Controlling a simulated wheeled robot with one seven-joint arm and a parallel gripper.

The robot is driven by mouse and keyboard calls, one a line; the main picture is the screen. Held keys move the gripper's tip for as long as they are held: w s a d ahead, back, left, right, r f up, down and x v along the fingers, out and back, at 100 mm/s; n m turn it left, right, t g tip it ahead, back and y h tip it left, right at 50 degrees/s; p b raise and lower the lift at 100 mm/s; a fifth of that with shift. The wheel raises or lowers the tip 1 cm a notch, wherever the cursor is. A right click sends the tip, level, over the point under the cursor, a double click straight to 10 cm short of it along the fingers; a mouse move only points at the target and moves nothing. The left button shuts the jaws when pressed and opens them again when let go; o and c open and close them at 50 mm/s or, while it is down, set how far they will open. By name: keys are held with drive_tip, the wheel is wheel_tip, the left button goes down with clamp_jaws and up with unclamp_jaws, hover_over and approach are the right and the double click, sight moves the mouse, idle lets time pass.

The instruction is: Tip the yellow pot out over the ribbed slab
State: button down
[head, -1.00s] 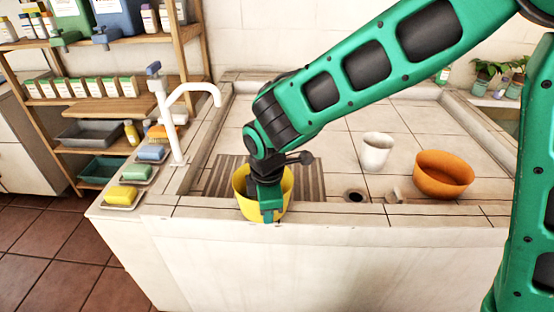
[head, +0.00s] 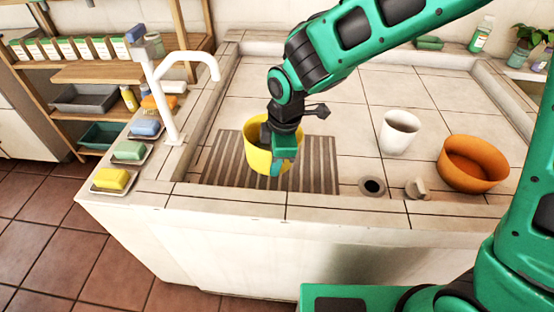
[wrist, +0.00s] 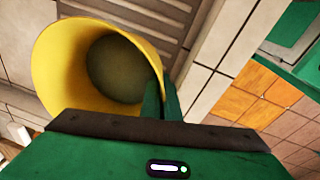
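My gripper is shut on the pot's near right wall. The pot looks roughly upright; its height above the slab is hard to judge. In the wrist view the pot (wrist: 58,65) shows its open mouth, with a dark greenish-grey round area deep inside; I cannot tell whether that is contents or the bottom. The gripper's fingers (wrist: 163,98) pinch its rim there. Slab ribs (wrist: 170,22) show beyond it.
A white tap (head: 170,95) stands left of the slab, beside soaps on dishes (head: 110,181). To the right are a drain hole (head: 372,187), a small plug (head: 416,188), a white cup (head: 399,132) and an orange bowl (head: 473,165). Tiles behind the slab are clear.

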drive_tip(key=shift+a+f+g+y, duration=0.15)
drive_tip(key=shift+f+g+y, duration=0.25)
drive_tip(key=shift+y, duration=0.3)
drive_tip(key=shift+a+y, duration=0.1)
drive_tip(key=shift+y, duration=0.2)
wheel_tip(320, 180, up, 2)
drive_tip(key=g+y, duration=0.2)
drive_tip(key=y, duration=0.1)
drive_tip(key=shift+s+r+m+y, duration=0.1)
drive_tip(key=shift+s+m+y, duration=0.05)
drive_tip(key=shift+m+y, duration=0.2)
drive_tip(key=y, duration=0.1)
drive_tip(key=g+y, duration=0.1)
drive_tip(key=d+r+g+y, duration=0.1)
drive_tip(key=shift+w+y, duration=0.3)
drive_tip(key=shift+y, duration=0.05)
drive_tip(key=shift+d+y, duration=0.15)
drive_tip(key=shift+y, duration=0.25)
drive_tip(key=d+g+y, duration=0.1)
drive_tip(key=w+d+y, duration=0.1)
drive_tip(key=y, duration=0.1)
drive_tip(key=shift+w+d+f+m+g+y, duration=0.2)
drive_tip(key=shift+m+g+y, duration=0.1)
drive_tip(key=shift+m+g, duration=0.1)
drive_tip(key=shift+w+d+r+g+y, duration=0.15)
drive_tip(key=shift+w+d+g+y, duration=0.2)
drive_tip(key=shift+d+y, duration=0.45)
drive_tip(key=shift+w+d+r+g+y, duration=0.15)
drive_tip(key=shift+w+d+g+y, duration=0.2)
drive_tip(key=shift+d+y, duration=0.45)
